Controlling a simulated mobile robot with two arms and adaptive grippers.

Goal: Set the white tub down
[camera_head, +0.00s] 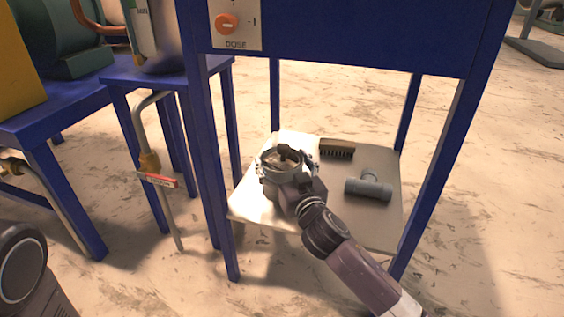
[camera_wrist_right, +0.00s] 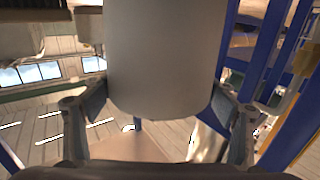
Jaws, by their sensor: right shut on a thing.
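The white tub (camera_wrist_right: 165,55) fills the middle of the right wrist view as a pale, smooth cylinder. My right gripper (camera_wrist_right: 165,105) is shut on it, with a finger at each side. In the head view my right gripper (camera_head: 284,163) is over the left part of a pale low shelf (camera_head: 250,204) inside a blue frame. There the tub is largely hidden by the gripper, and I cannot tell whether it touches the shelf. My left gripper is not in view.
A dark brush (camera_head: 337,149) lies at the back of the shelf. A grey T-shaped piece (camera_head: 368,188) lies on its right side. Blue legs (camera_head: 433,170) stand at the shelf's corners. A pipe with a red tag (camera_head: 158,180) stands to the left.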

